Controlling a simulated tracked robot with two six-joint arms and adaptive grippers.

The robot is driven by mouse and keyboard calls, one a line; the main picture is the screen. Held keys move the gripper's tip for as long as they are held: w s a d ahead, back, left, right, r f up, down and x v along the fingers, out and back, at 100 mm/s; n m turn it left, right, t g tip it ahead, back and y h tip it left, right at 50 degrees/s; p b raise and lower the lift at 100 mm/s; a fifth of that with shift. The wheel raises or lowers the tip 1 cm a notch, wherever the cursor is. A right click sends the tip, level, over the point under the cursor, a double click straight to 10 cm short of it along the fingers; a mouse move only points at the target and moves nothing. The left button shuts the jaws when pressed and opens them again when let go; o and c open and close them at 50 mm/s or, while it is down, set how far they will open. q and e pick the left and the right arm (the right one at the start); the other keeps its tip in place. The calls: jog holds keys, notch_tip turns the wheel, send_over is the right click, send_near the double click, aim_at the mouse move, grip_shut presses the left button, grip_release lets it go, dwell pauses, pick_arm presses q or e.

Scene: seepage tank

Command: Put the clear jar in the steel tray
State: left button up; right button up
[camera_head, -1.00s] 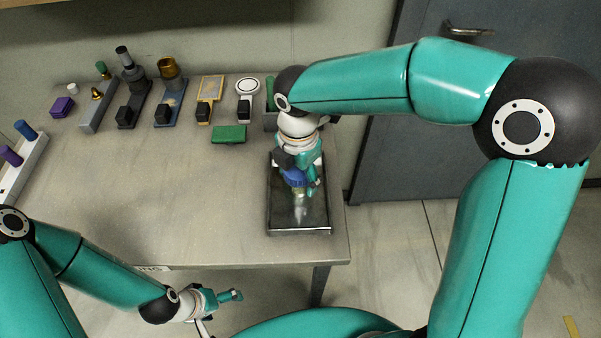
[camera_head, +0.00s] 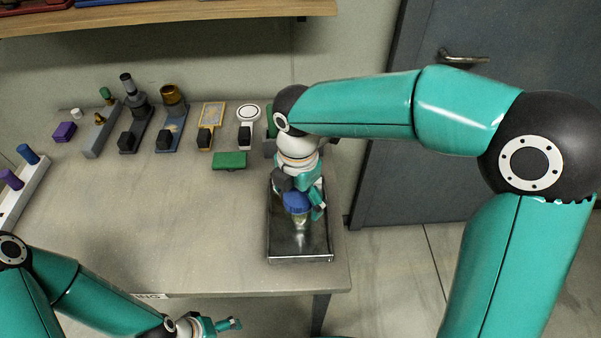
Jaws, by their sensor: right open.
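The clear jar (camera_head: 300,221) with a blue lid stands in the steel tray (camera_head: 300,259) at the right end of the table. The tray is dark with a raised rim. My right gripper (camera_head: 301,199) is open at the jar's lid, with a teal finger to the right of the jar. The far side of the lid is hidden behind the gripper, and I cannot tell whether the fingers touch it. My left gripper (camera_head: 216,326) is low at the bottom edge, in front of the table and partly cut off; its opening is unclear.
A row of small fixtures stands along the back, including a gold-cupped one (camera_head: 172,98) and a round white-topped one (camera_head: 248,115). A green block (camera_head: 230,161) lies left of the tray. A purple block (camera_head: 64,131) is at back left. The table's middle is bare.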

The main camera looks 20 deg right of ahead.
notch_tip(320, 180, up, 10)
jog(key=shift+r+p, duration=0.15)
jog(key=shift+p, duration=0.15)
dwell(0.5)
